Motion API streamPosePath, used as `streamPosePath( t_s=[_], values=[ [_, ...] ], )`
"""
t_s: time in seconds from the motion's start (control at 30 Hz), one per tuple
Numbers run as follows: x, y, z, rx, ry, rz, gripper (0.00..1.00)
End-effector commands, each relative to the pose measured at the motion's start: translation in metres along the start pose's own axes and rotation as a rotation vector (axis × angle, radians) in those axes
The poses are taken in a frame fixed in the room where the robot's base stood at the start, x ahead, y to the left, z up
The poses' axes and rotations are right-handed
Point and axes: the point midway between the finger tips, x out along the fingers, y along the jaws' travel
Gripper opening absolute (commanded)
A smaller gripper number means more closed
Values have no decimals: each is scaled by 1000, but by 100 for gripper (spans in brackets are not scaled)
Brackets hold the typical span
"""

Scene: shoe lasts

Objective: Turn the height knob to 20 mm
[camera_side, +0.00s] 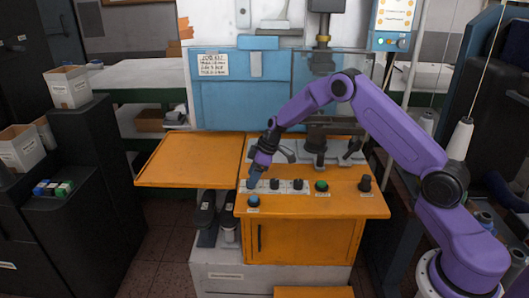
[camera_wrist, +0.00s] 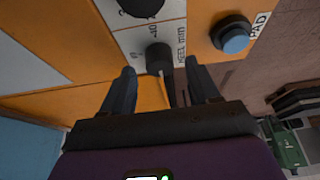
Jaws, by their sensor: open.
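A dark knob (camera_wrist: 158,57) with a pale pointer line stands on a white scale plate (camera_wrist: 122,40) in the wrist view. Small numbers and a sideways label ending in "(MM)" are beside it; I cannot read them surely. My gripper (camera_wrist: 159,68) is open, with one finger to each side of this knob and the tips close to it. I cannot tell whether they touch it. In the side view my gripper (camera_side: 252,183) points down at the left end of the plate and mostly hides that knob. Two more dark knobs (camera_side: 274,185) (camera_side: 298,185) stand to its right.
A blue button (camera_side: 254,201), labelled PAD in the wrist view (camera_wrist: 235,40), sits close to the gripper. A green button (camera_side: 321,186) and a black knob (camera_side: 364,184) are further right. Levers (camera_side: 351,149) stand behind. An orange side shelf (camera_side: 190,158) is clear.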

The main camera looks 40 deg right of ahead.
Motion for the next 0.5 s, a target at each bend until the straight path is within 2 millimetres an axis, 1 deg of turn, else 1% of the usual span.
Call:
streamPosePath(
  t_s=[0.03, 0.27, 0.5],
  values=[
    [-9, 1, 0, 1, 2, 2, 60],
    [-54, 1, 0, 0, 2, 3, 60],
    [-103, 0, 0, 0, 2, 3, 60]
  ],
)
